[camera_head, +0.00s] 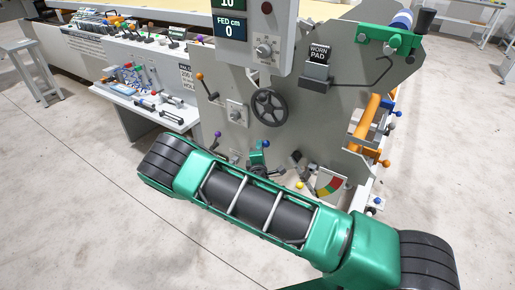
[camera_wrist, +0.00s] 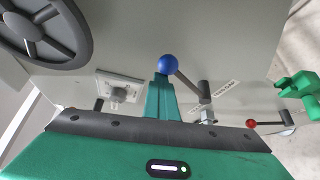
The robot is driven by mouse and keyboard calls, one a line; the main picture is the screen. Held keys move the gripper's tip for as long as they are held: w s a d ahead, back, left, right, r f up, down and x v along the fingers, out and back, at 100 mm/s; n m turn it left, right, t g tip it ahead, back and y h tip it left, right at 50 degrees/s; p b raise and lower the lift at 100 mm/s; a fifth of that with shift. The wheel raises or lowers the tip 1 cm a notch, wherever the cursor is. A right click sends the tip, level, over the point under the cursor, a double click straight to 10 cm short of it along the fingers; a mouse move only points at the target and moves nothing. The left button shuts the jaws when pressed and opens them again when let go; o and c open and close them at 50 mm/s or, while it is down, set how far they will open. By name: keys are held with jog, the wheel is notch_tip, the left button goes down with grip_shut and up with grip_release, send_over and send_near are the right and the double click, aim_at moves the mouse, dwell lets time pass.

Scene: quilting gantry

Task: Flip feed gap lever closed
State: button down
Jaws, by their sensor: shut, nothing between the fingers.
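A lever with a blue ball knob (camera_wrist: 168,64) and a grey arm stands on the grey machine panel in the wrist view. Its pivot is at the lower right of the knob. Two small labels (camera_wrist: 226,88) lie beside the arm, too small to read surely. My gripper (camera_wrist: 162,78) is shut and empty, its green fingertips right at the knob; I cannot tell whether they touch. In the head view my gripper (camera_head: 258,158) is small, low in front of the panel, with a bluish knob (camera_head: 265,144) at it. My arm hides part of the panel's lower area.
A dark handwheel (camera_wrist: 45,28) and a grey switch box (camera_wrist: 120,90) are left of the fingers. A red-knobbed lever (camera_wrist: 251,123) and a green part (camera_wrist: 298,88) are at the right. A coloured gauge (camera_head: 330,183) and orange roller (camera_head: 364,122) are right of my gripper.

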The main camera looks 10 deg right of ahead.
jog(key=shift+s+d+f, duration=0.1)
jog(key=shift+s+d, duration=0.05)
jog(key=shift+d, duration=0.3)
jog(key=w+a+r, duration=0.2)
jog(key=a+r, duration=0.1)
jog(key=s+a+f, duration=0.3)
jog(key=s+a, duration=0.1)
jog(key=s, duration=0.5)
jog(key=shift+f, duration=0.35)
